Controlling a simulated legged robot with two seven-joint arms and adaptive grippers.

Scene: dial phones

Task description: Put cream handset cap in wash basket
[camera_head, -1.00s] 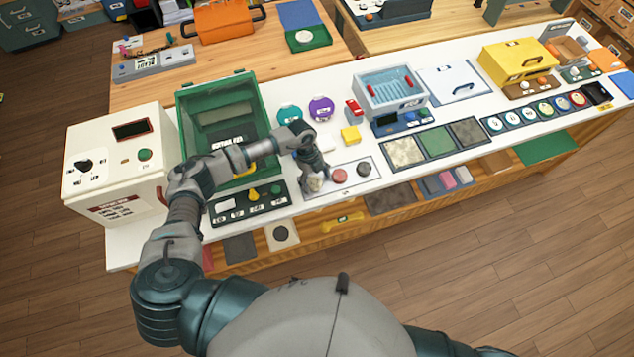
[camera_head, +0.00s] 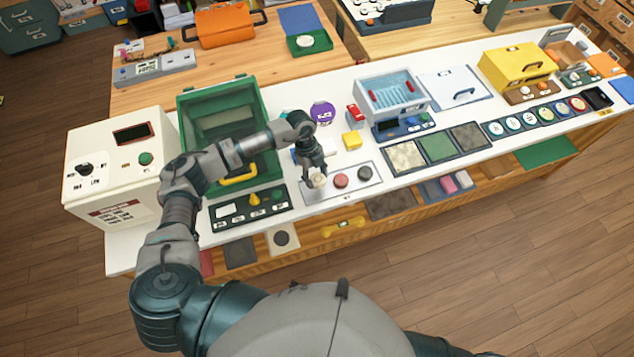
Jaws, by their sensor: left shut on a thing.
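I cannot tell whether the cap still touches the tray. The wash basket (camera_head: 393,94), a pale blue-grey wire-bottomed box with red handles, stands farther back and to the right on the white counter. My right gripper is out of view.
A green open-lidded box (camera_head: 237,95) is behind my left arm. Three textured pads (camera_head: 438,146) lie right of the tray.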

